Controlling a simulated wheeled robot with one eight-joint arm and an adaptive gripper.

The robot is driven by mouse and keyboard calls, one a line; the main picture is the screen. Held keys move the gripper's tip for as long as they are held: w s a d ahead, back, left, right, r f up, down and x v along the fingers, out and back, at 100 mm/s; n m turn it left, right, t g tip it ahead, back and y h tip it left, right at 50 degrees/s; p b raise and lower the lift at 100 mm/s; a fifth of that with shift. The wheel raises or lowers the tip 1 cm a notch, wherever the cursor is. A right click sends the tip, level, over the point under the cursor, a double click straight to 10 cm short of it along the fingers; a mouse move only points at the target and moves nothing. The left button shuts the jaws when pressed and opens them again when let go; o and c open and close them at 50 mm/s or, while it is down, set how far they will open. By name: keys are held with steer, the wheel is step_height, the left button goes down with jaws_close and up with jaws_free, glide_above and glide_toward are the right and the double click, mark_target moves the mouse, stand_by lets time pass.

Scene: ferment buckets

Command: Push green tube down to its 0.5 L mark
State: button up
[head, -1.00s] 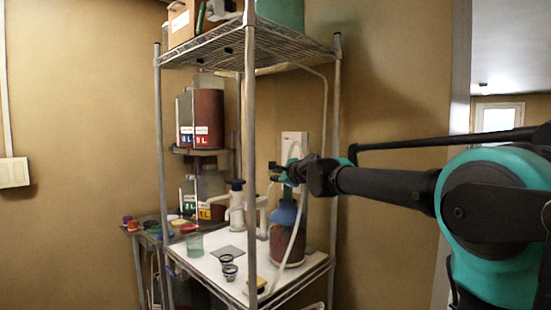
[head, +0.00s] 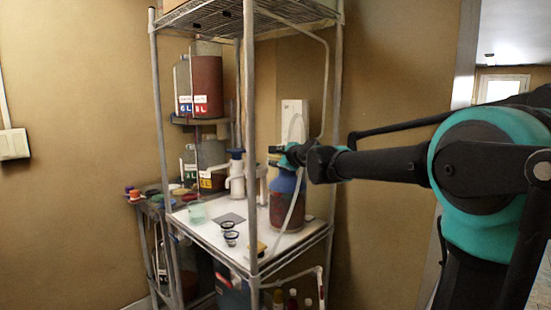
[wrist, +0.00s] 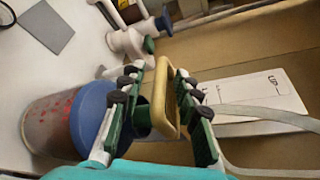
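A jar of dark red contents (head: 283,212) with a blue top (head: 287,183) stands at the right of the shelf's white board. It also lies across the left of the wrist view (wrist: 48,125), with its blue top (wrist: 92,120) towards my fingers. A short dark green tube (wrist: 142,117) comes out of the blue top and carries a tan loop handle (wrist: 164,103). My gripper (wrist: 162,115) has its fingers on either side of this handle and looks open. In the head view my gripper (head: 284,156) is just above the blue top. I cannot read any volume mark.
Wire-rack posts (head: 250,130) stand close to the jar and my arm. A pale hose (head: 297,198) runs down in front of the jar.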

steer(key=v, duration=1.2)
stand_by(0.3)
steer(key=s+d+f+n+g+h, duration=0.1)
steer(key=s+d+f+n, duration=0.2)
steer(key=f, duration=0.5)
steer(key=s+d+f+n+g+h, duration=0.1)
steer(key=s+d+f+n+g, duration=0.2)
steer(key=f, duration=0.5)
steer(key=s+d+f+n+g+h, duration=0.2)
steer(key=s+d+f+n, duration=0.4)
steer(key=s+f, duration=0.5)
steer(key=s+d+f+n+g+h, duration=0.2)
steer(key=s+d+f+n+h, duration=0.2)
steer(key=s+d+f, duration=0.6)
step_height(320, 180, down, 6)
steer(key=shift+s+r+n+g, duration=0.1)
steer(key=shift+s+n+g, duration=0.3)
steer(key=shift+n, duration=0.6)
